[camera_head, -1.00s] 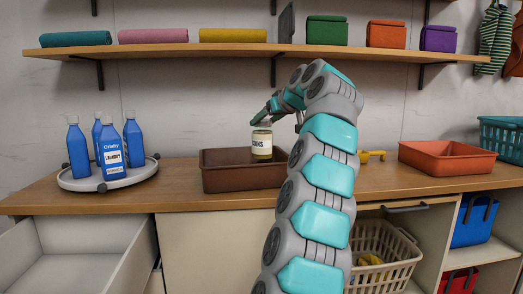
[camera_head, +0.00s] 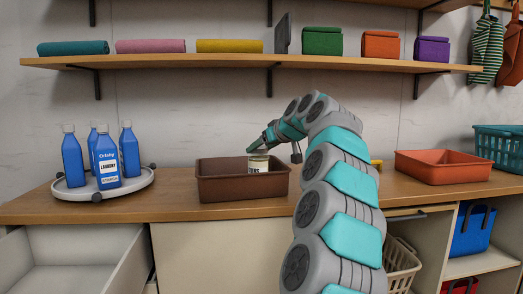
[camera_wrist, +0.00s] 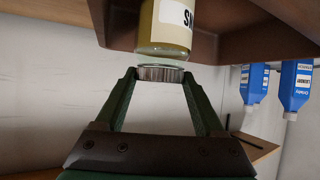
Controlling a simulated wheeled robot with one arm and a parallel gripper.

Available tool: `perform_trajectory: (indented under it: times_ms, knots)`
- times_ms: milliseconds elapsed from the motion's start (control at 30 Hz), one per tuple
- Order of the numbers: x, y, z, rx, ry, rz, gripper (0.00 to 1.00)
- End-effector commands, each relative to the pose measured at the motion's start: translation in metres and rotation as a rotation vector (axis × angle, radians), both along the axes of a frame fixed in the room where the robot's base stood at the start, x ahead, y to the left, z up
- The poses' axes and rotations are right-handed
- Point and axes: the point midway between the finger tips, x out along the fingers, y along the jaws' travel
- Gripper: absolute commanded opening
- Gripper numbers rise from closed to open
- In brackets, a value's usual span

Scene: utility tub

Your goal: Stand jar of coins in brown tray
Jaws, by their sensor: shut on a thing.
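The jar of coins (camera_head: 259,164) is a small jar with a cream label and a metal lid. In the head view its lower part is hidden behind the front wall of the brown tray (camera_head: 228,190). The jar looks upright inside the tray, toward its right half. My gripper (camera_head: 262,147) is above the tray and shut on the jar at its lid. In the wrist view, which appears upside down, the jar (camera_wrist: 168,25) shows its yellowish contents, with the lid between the fingertips of my gripper (camera_wrist: 160,74). Whether the jar's base touches the tray floor cannot be seen.
A turntable (camera_head: 130,189) with several blue laundry bottles (camera_head: 107,160) stands to the left. An orange-red tray (camera_head: 440,168) and a teal basket (camera_head: 497,145) are to the right. A shelf (camera_head: 190,59) with folded cloths runs above. An open drawer (camera_head: 80,265) is at lower left.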

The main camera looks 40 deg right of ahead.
Motion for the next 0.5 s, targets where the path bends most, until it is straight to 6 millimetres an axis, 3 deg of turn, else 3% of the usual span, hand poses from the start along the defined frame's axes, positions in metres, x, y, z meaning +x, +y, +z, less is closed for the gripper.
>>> perform_trajectory:
  times_ms: [467, 500]
  knots:
    - [-0.0003, -0.0001, -0.0057, -0.003, -0.006, -0.002, 0.0]
    - [-0.0003, -0.0004, -0.0059, -0.003, -0.004, -0.002, 0.73]
